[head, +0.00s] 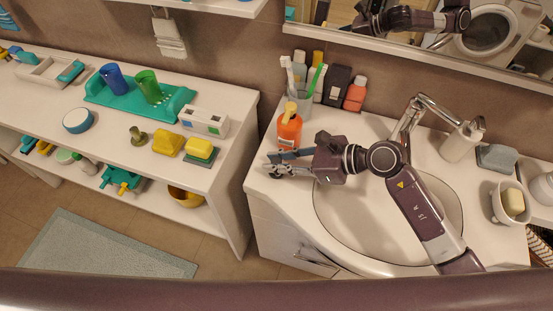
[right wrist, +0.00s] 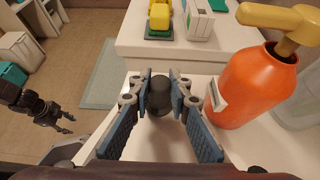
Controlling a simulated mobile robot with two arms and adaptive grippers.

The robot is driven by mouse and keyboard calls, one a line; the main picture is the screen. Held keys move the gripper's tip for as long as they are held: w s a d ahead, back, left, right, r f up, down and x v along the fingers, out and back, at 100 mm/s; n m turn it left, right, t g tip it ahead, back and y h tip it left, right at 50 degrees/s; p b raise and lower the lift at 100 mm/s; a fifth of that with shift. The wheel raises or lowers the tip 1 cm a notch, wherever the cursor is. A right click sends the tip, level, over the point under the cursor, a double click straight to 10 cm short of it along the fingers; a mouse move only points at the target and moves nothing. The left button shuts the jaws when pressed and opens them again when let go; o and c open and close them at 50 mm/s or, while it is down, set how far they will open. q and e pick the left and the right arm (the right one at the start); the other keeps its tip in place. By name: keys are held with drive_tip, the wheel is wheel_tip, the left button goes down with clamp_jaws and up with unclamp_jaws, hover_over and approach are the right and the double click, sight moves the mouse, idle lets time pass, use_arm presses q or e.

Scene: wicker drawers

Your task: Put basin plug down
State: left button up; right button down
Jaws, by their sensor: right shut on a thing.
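The basin plug (right wrist: 158,96) is a small dark piece with a rounded top. My right gripper (head: 272,165) is shut on it, and the two blue-padded fingers press on its sides in the right wrist view. In the head view the gripper is over the left end of the washbasin counter (head: 262,186), beside the orange soap bottle. The plug is hard to make out there. Whether it touches the counter I cannot tell. My left gripper (right wrist: 64,122) shows small in the right wrist view, away to the left above the floor, fingers apart and empty.
The orange pump bottle (head: 289,131) stands close to my right gripper. Behind it are a toothbrush cup (head: 299,101) and several bottles. The white basin (head: 345,217) lies under my right arm. A gap separates the counter from the shelf (head: 228,145) with yellow sponges.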

drive_tip(key=shift+f, duration=0.1)
drive_tip(key=shift+f, duration=0.1)
drive_tip(key=c, duration=2.3)
unclamp_jaws()
drive_tip(key=shift+f, duration=0.1)
drive_tip(key=o, duration=0.5)
